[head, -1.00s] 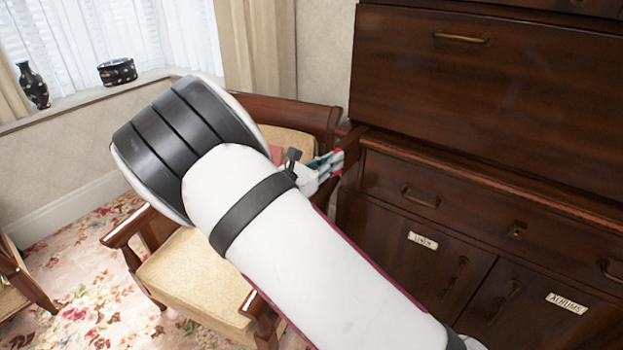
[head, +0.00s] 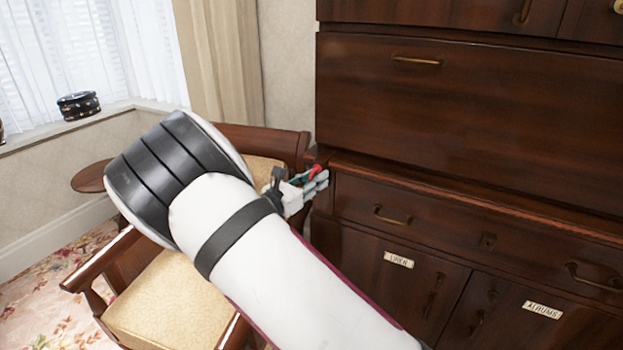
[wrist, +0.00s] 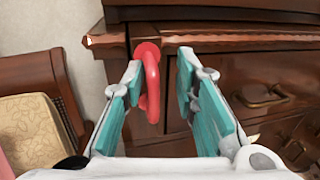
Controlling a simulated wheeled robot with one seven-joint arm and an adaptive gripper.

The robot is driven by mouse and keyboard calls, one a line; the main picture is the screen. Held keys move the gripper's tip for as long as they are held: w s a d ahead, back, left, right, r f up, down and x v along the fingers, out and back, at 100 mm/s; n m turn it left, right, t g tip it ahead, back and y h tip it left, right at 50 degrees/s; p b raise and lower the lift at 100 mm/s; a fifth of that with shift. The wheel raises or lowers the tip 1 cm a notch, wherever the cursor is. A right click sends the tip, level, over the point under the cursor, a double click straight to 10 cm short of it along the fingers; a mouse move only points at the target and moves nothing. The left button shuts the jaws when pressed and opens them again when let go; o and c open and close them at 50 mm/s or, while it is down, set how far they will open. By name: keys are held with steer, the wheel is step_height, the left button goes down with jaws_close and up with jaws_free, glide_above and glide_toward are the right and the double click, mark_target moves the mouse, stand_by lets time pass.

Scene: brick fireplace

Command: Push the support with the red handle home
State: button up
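The red handle (wrist: 150,82) is a loop on the dark wooden front at the cabinet's left end. It also shows as a small red spot by the fingers in the head view (head: 315,171). The support's wood (wrist: 140,115) shows only partly behind the handle, and I cannot tell how far it sticks out. My gripper (wrist: 160,75) is open, with teal-padded fingers. The handle appears between the fingers, close to the left one; contact is unclear. In the head view my gripper (head: 318,180) is at the cabinet's left front corner, partly hidden by my arm.
The dark wooden cabinet (head: 460,110) fills the right side, with a drawer (head: 450,222) and labelled doors below. A wooden armchair (head: 165,305) with a pale cushion stands close on the left, under my arm. A small round table (head: 90,177) is behind it.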

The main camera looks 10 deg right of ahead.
steer(key=shift+a+r, duration=0.15)
steer(key=shift+a, duration=0.2)
steer(key=shift+s+a, duration=0.15)
steer(key=shift+a, duration=0.1)
steer(key=v, duration=1.1)
steer(key=shift+s, duration=0.15)
steer(key=shift+r+t+p, duration=0.1)
steer(key=shift+t+p, duration=0.2)
steer(key=shift+p, duration=0.35)
steer(key=s+d+f+n+t+y+p, duration=0.2)
steer(key=s+d+n+t+y+p, duration=0.25)
steer(key=p, duration=1.45)
steer(key=shift+g+y, duration=0.35)
steer(key=shift+y, duration=0.2)
steer(key=x, duration=0.4)
steer(key=a+b+x, duration=0.1)
steer(key=x, duration=0.8)
steer(key=shift+w+a+b, duration=0.2)
steer(key=shift+w+b, duration=0.1)
steer(key=shift+w, duration=0.1)
